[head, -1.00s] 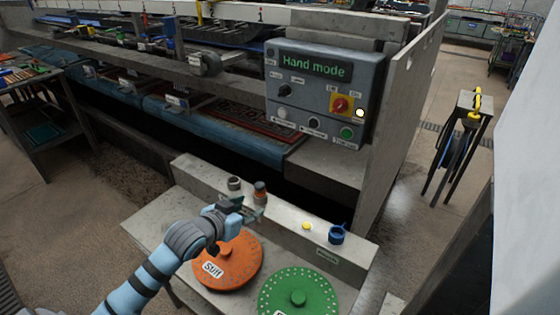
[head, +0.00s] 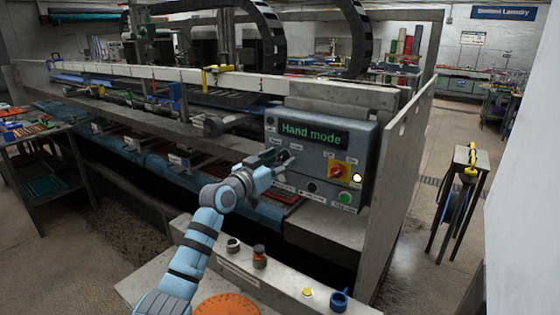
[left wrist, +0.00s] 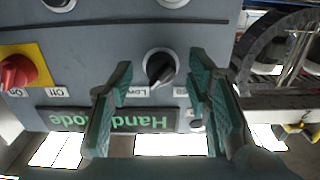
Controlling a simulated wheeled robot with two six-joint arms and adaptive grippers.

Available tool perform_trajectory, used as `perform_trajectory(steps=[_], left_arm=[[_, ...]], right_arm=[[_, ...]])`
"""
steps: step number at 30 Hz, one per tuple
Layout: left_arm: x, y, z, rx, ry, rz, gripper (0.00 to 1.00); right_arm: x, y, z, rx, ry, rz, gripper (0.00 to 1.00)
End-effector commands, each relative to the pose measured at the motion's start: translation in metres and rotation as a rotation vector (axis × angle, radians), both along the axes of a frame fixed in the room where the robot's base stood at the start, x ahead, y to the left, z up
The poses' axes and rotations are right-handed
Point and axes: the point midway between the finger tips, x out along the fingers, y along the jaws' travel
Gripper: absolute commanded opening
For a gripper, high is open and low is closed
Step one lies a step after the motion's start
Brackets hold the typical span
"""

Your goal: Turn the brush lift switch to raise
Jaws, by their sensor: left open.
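The grey control panel (head: 300,180) has a green "Hand mode" display (head: 312,134). The brush lift switch, a black knob (left wrist: 160,68), shows in the left wrist view, where the panel appears upside down. Its bar looks slanted, with the lower end toward the partly covered "Low…" label (left wrist: 150,91); the other label is mostly hidden by a finger. My left gripper (head: 280,157) is at the panel and largely covers the knob in the head view. Its open fingers (left wrist: 160,77) lie either side of the knob, with gaps visible; I cannot tell any contact. My right gripper is out of view.
A red rotary switch on a yellow plate (head: 339,172) and a green button (head: 345,197) are on the same panel. A concrete side wall (head: 395,190) stands right of the panel.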

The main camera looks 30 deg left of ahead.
Motion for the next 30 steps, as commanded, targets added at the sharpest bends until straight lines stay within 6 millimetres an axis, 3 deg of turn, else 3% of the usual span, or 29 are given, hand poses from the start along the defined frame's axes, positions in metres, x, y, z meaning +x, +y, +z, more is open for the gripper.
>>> perform_trajectory(steps=[10,18,30], left_arm=[[0.0072,-0.0012,-0.0006,0.002,0.001,0.0,0.45],[0.007,-0.0012,-0.0008,0.001,0.002,0.0,0.01],[0.0068,-0.0012,-0.0002,-0.045,0.009,0.0,0.0]], right_arm=[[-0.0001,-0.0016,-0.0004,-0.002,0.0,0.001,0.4],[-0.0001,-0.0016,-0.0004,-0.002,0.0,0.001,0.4],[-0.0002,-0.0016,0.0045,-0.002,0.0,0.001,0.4]])
